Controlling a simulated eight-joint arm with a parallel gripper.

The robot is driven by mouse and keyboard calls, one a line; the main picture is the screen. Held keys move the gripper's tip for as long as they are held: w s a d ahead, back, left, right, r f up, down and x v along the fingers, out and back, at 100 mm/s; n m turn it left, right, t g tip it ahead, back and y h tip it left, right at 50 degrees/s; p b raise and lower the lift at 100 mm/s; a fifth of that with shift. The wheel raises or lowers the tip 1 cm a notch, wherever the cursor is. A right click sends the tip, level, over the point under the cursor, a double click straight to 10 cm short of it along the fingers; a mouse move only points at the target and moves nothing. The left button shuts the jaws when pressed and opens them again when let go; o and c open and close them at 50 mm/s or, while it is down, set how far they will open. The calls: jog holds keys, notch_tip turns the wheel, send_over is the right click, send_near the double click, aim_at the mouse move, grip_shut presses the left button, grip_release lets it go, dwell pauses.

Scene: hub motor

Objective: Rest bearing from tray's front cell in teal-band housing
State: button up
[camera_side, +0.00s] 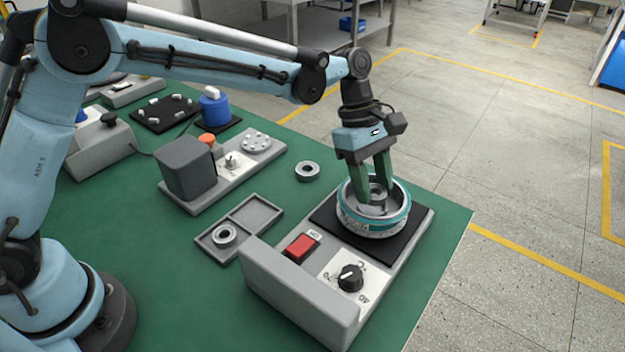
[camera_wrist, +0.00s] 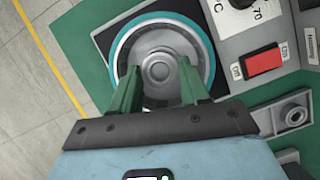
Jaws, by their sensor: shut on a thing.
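The teal-band housing (camera_side: 350,219) is a round grey metal part with a teal ring around its rim. It sits on a black pad on the heater-like unit. My gripper (camera_side: 377,198) points down into the housing with its green fingers shut on a small grey ring, the bearing (camera_side: 378,189). In the wrist view the housing (camera_wrist: 203,47) lies under the fingers (camera_wrist: 158,68), with round metal at its centre. Whether the bearing touches its seat cannot be told. The two-cell tray (camera_side: 264,203) has one bearing (camera_side: 224,236) in its left cell; its other cell is empty.
The unit under the housing has a red switch (camera_side: 301,247), a black knob (camera_side: 350,278) and a raised grey block (camera_side: 295,292). A loose bearing (camera_side: 307,171) lies on the green table. Another grey machine (camera_side: 187,166) stands behind the tray. The table's right edge is close to the unit.

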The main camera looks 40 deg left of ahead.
jog(key=shift+f, duration=0.35)
jog(key=shift+f, duration=0.1)
jog(key=shift+f, duration=0.4)
jog(key=shift+f, duration=0.1)
dwell(1.0)
jog(key=o, duration=1.3)
jog(key=v, duration=1.2)
